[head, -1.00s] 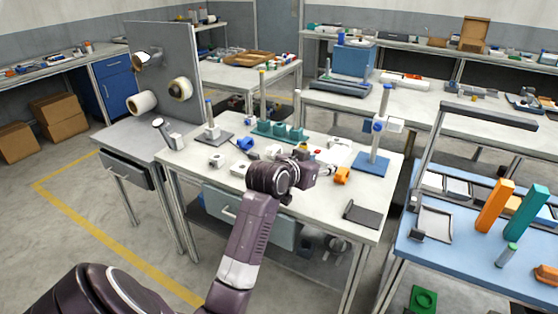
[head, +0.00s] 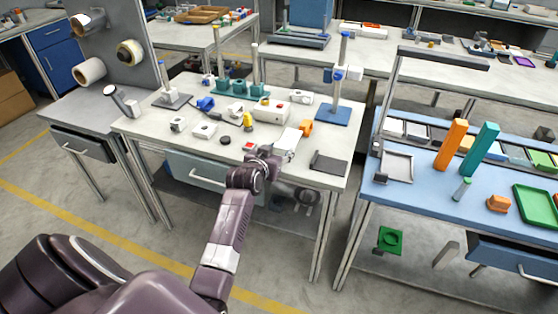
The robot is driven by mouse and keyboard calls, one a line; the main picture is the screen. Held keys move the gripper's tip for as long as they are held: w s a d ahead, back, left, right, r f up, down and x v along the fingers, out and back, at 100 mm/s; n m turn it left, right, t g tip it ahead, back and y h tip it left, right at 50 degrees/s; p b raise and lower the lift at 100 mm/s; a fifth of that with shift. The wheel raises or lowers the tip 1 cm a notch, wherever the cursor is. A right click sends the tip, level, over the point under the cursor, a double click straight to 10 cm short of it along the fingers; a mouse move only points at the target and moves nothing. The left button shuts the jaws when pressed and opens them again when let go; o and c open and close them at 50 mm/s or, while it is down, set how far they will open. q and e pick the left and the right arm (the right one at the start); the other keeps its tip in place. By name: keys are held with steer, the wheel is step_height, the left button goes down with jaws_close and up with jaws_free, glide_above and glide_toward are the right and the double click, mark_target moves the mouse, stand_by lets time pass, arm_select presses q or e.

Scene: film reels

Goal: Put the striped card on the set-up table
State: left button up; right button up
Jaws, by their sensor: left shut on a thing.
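My left gripper (head: 270,161) is over the near edge of the white-topped middle table (head: 205,148). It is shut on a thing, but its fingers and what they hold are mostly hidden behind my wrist. I cannot make out stripes or a card anywhere in the head view. A white piece (head: 288,140) shows just beyond the gripper; I cannot tell whether it is held or lies on the table. Which table is the set-up table is not marked. My right gripper is not in view.
The middle table holds a blue-based stand (head: 333,115), an orange piece (head: 306,127), a dark flat plate (head: 328,162) and several small parts. A blue-topped table (head: 425,197) at right carries a grey tray (head: 396,167), an orange block (head: 450,145) and a green tray (head: 537,207).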

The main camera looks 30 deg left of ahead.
arm_select(q)
steer(key=shift+f, duration=2.15)
steer(key=shift+f, duration=0.1)
steer(key=o, duration=1.2)
steer(key=v, duration=1.2)
